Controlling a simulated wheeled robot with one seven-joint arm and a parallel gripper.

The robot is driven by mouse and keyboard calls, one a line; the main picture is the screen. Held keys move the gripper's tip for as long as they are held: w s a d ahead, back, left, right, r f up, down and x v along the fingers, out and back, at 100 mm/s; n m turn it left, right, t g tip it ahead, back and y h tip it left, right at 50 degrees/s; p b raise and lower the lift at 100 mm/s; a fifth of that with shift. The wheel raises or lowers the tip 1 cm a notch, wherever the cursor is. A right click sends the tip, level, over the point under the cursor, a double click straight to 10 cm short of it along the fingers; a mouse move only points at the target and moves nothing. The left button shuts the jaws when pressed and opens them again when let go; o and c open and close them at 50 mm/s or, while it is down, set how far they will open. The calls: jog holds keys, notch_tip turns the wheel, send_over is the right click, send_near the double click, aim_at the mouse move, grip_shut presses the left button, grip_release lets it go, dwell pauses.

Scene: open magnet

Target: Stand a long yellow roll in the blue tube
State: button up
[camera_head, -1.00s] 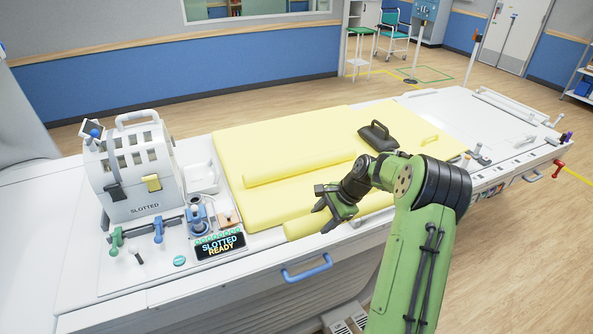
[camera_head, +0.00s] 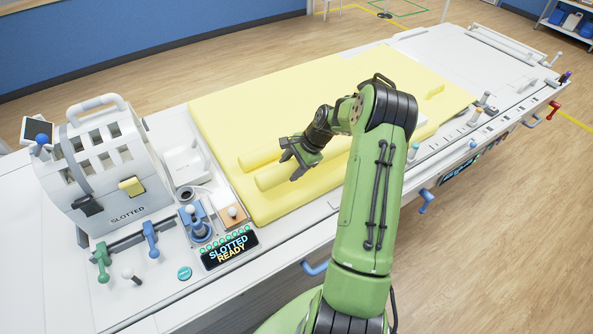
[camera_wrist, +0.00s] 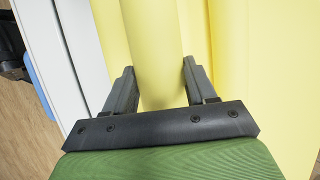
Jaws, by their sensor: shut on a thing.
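My gripper (camera_head: 290,163) is shut on a long yellow roll (camera_head: 268,179), gripping it across its width. In the wrist view the roll (camera_wrist: 154,35) lies between the two fingers. The held roll appears over the yellow mat, close beside a second yellow roll (camera_head: 258,155); its height above the mat is hard to tell. My arm hides the far part of the roll.
A white slotted box (camera_head: 110,180) stands at the left, with green (camera_head: 102,262) and blue (camera_head: 151,240) levers before it. A "SLOTTED READY" display (camera_head: 229,248) sits near the blue fitting. The yellow mat (camera_head: 300,95) covers the table's middle.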

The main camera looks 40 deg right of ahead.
notch_tip(320, 180, down, 3)
jog(key=shift+w+a+f, duration=0.1)
jog(key=shift+f, duration=0.4)
jog(key=o, duration=1.1)
jog(key=shift+c, duration=0.2)
jog(key=v, duration=1.2)
jog(key=a+r+n+g+h, duration=0.1)
jog(key=a+r+n+h, duration=0.1)
jog(key=a+r+n, duration=0.65)
jog(key=s+a+r+n+h, duration=0.2)
jog(key=s+a+r, duration=0.45)
jog(key=a, duration=0.45)
jog(key=s+a+r+n+t, duration=0.1)
jog(key=s+a+n, duration=0.2)
jog(key=s, duration=0.4)
jog(key=s+a+r+n+t, duration=0.1)
jog(key=s+a+n, duration=0.2)
jog(key=s+n, duration=0.2)
jog(key=s, duration=0.3)
jog(key=shift+a+r+t, duration=0.3)
jog(key=shift+a+r, duration=0.05)
jog(key=shift+a, duration=0.05)
jog(key=shift+f+b, duration=0.3)
jog(key=shift+f, duration=0.15)
jog(key=shift+s+f, duration=0.1)
jog(key=shift+c, duration=1.1)
